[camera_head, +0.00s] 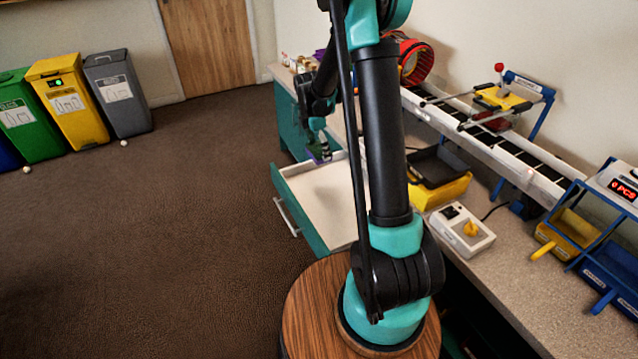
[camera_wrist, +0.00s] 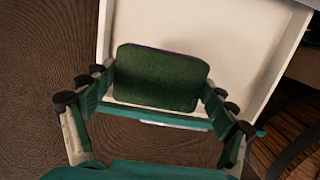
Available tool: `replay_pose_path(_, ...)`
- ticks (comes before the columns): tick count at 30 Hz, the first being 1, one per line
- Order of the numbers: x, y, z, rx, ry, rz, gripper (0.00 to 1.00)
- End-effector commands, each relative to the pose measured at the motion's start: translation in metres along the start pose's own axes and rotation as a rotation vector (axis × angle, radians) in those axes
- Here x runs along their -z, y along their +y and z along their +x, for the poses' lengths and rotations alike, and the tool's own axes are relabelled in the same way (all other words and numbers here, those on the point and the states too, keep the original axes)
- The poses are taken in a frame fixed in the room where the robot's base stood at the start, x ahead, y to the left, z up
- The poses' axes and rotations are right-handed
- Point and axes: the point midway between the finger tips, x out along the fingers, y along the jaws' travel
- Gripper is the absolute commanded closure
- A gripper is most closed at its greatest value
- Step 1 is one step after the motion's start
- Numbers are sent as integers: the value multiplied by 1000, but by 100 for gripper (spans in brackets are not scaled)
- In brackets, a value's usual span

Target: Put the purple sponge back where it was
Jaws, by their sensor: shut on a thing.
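The purple sponge (camera_wrist: 160,78) shows its dark green side toward the wrist camera, with a thin purple edge at the top. My gripper (camera_wrist: 160,90) is shut on it, one finger at each side. In the head view the sponge (camera_head: 318,156) hangs in my gripper (camera_head: 321,147) over the far end of an open drawer (camera_head: 328,198). The drawer has a white inside and a teal front, and its visible floor is bare. In the wrist view the drawer (camera_wrist: 225,45) lies beneath the sponge. I cannot tell the exact height between them.
The counter above the drawer holds a yellow bin with a black tray (camera_head: 440,178), a white switch box (camera_head: 461,229), a conveyor (camera_head: 500,143) and a red drum (camera_head: 413,60). Sorting bins (camera_head: 68,103) stand far left. The brown floor (camera_head: 170,220) left of the drawer is mostly clear.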

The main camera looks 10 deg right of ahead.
Motion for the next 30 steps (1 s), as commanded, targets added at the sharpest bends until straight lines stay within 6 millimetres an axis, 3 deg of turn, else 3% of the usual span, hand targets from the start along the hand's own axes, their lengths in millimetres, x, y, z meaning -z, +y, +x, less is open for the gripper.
replay_pose_path(3, 4, 1, 31, 0, 0, 1, 47)
replay_pose_path(12, 14, 0, 97, 0, 0, 2, 47)
replay_pose_path(23, 19, 0, 125, 1, 0, 2, 47)
replay_pose_path(30, 23, 0, 153, 0, 0, 3, 47)
